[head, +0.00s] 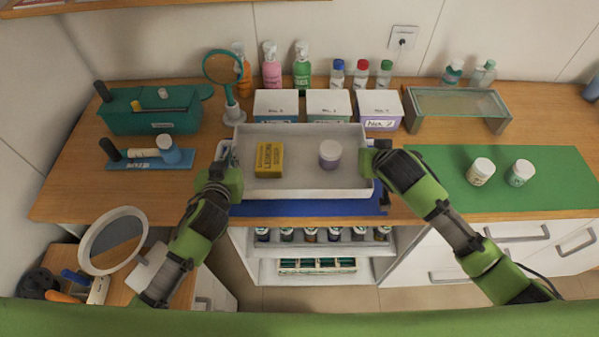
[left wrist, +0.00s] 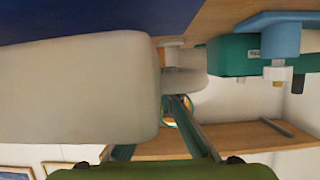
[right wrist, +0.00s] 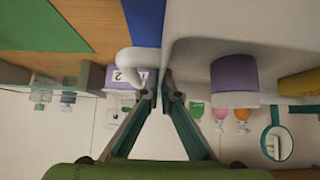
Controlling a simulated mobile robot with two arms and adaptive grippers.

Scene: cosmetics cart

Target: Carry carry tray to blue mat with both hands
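The white carry tray (head: 301,190) is at the middle of the counter, over the blue mat (head: 300,209), whose front strip and right end show. I cannot tell if the tray touches the mat. A yellow soap box (head: 269,160) and a white jar with a purple base (head: 330,155) stand in it. My left gripper (head: 222,160) is at the tray's left end; in the left wrist view its fingers (left wrist: 176,98) close at the handle. My right gripper (head: 376,155) is at the right end; in the right wrist view its fingers (right wrist: 160,90) close at the other handle.
Labelled boxes (head: 328,104) stand close behind the tray, with bottles behind them. A round mirror (head: 222,68) stands at back left. The green mat (head: 545,190) at right holds two jars. A glass-topped case (head: 455,106) stands behind it. Open shelves (head: 320,250) lie below.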

